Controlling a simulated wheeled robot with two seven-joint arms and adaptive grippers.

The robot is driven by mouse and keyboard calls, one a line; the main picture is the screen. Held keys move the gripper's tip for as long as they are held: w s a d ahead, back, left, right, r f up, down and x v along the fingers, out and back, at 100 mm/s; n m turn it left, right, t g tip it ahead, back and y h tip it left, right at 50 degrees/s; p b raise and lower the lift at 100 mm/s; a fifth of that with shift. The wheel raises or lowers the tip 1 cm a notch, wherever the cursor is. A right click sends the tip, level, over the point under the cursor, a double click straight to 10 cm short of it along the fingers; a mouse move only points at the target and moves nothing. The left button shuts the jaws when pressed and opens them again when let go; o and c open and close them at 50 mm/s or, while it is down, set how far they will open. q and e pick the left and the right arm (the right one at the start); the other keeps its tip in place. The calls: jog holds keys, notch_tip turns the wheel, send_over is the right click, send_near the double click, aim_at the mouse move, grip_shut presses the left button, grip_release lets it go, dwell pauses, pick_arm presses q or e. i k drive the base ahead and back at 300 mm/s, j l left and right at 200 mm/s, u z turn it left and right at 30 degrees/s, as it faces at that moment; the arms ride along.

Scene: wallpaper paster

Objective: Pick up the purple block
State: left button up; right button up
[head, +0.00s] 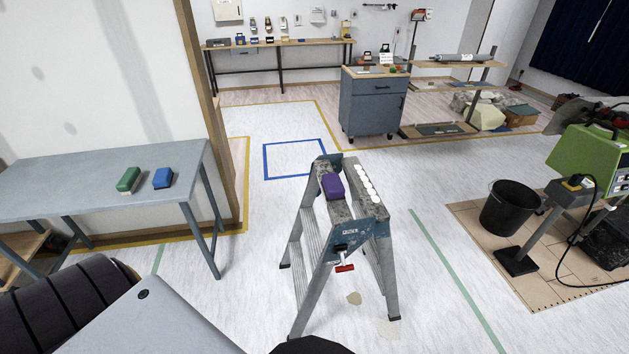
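The purple block (333,187) lies on top of the stepladder (345,207), at the middle of the head view. It rests on the ladder's speckled top, left of a row of several small white round pieces (367,183). Its top and front face are in plain sight and nothing touches it from above. Neither of my grippers shows in the head view, so their distance from the block cannot be seen.
A grey-blue table (100,184) at the left holds a green block (128,179) and a blue block (163,178). A black bucket (509,208) and a green machine (590,155) stand at the right. A blue-grey cabinet (372,105) stands behind. Floor around the ladder is mostly clear.

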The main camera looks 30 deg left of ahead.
aim_at(333, 189)
jog(key=i+l+u, duration=0.25)
jog(key=i+u, duration=0.2)
jog(key=i+l+u, duration=0.3)
jog(key=u, duration=0.15)
jog(key=l, duration=0.1)
